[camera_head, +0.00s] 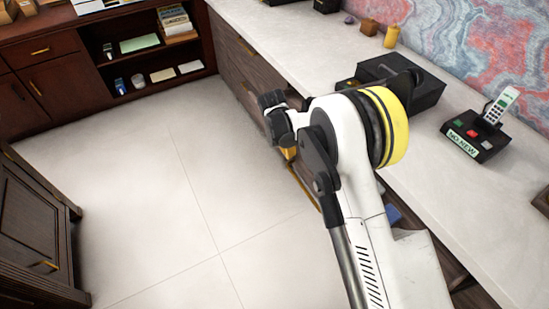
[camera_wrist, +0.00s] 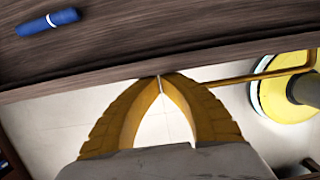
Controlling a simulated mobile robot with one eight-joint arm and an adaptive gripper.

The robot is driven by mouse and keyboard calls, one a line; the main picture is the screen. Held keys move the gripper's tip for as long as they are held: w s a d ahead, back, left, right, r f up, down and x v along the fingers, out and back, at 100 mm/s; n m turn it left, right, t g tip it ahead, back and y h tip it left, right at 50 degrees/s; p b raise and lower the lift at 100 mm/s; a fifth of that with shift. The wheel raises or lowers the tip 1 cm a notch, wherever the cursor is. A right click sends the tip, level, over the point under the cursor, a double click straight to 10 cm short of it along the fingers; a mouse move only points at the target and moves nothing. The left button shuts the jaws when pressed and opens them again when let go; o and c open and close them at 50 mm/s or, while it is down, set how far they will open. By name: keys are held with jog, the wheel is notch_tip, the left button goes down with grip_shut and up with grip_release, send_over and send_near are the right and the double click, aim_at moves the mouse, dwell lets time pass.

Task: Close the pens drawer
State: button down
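The pens drawer (camera_wrist: 220,42) is dark wood and shows across the top of the wrist view, pulled open. A blue pen (camera_wrist: 47,22) with a white band lies inside it. Its gold bar handle (camera_wrist: 270,72) sticks out on the floor side, and the handle also shows in the head view (camera_head: 303,188). My gripper (camera_wrist: 160,82) has its yellow fingers curved together, tips meeting, with nothing between them. The tips are at the drawer's front edge; I cannot tell whether they touch. In the head view my gripper (camera_head: 289,153) is mostly hidden by my arm, which also covers most of the drawer.
Dark cabinets stand at the left (camera_head: 35,225) and back (camera_head: 45,85). The tiled floor (camera_head: 150,200) between is clear.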

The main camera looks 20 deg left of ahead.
jog(key=w+d, duration=0.3)
jog(key=w, duration=0.1)
jog(key=w+d, duration=0.7)
jog(key=w, duration=0.1)
jog(key=shift+w+d, duration=0.2)
jog(key=shift+d, duration=0.1)
